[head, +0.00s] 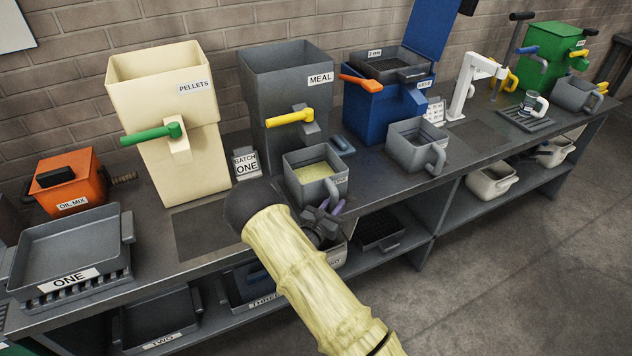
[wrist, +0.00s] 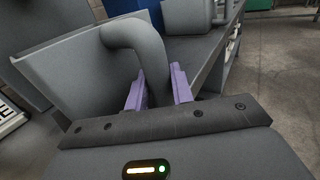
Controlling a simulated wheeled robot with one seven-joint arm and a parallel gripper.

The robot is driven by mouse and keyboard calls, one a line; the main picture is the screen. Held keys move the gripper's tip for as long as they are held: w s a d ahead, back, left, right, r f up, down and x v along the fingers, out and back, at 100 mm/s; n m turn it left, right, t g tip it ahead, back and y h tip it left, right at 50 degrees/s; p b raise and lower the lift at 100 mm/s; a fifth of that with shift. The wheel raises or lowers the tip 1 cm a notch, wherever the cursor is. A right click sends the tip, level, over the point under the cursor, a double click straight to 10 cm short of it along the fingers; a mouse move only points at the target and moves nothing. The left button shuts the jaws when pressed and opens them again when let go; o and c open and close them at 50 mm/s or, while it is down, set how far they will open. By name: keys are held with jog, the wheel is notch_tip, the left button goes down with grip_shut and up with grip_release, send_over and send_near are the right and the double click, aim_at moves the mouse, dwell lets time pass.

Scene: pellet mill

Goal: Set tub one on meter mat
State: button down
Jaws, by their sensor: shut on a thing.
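A grey tub (head: 306,187) holding pale yellow meal is in front of the MEAL hopper. Its small label is too blurred to read. My gripper (head: 328,212) is at the tub's right side, its purple fingers shut on the handle. In the wrist view, the fingers (wrist: 156,88) lie either side of the grey handle (wrist: 132,42), with the tub wall (wrist: 65,75) to the left. I cannot tell whether the tub touches the bench. One dark mat (head: 473,133) lies by the white stand; another (head: 205,230) lies before the PELLETS hopper. Neither shows a readable name.
The MEAL hopper (head: 284,85) with a yellow lever stands behind the tub. A second grey tub (head: 408,150) stands before the blue machine (head: 375,115), on the way right. A BATCH ONE card (head: 246,163) and a tray marked ONE (head: 75,250) are to the left.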

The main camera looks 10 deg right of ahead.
aim_at(335, 189)
jog(key=shift+w+r+p, duration=0.15)
jog(key=shift+r+p, duration=0.65)
jog(key=shift+r, duration=0.3)
jog(key=shift+d+r, duration=0.1)
jog(key=shift+r, duration=0.25)
jog(key=shift+r+p, duration=0.55)
jog(key=shift+p, duration=0.1)
jog(key=shift+a+r, duration=0.2)
jog(key=shift+r, duration=0.15)
jog(key=shift+d+r+p, duration=0.1)
jog(key=shift+r+p, duration=1.05)
jog(key=shift+r, duration=0.1)
jog(key=shift+s, duration=0.2)
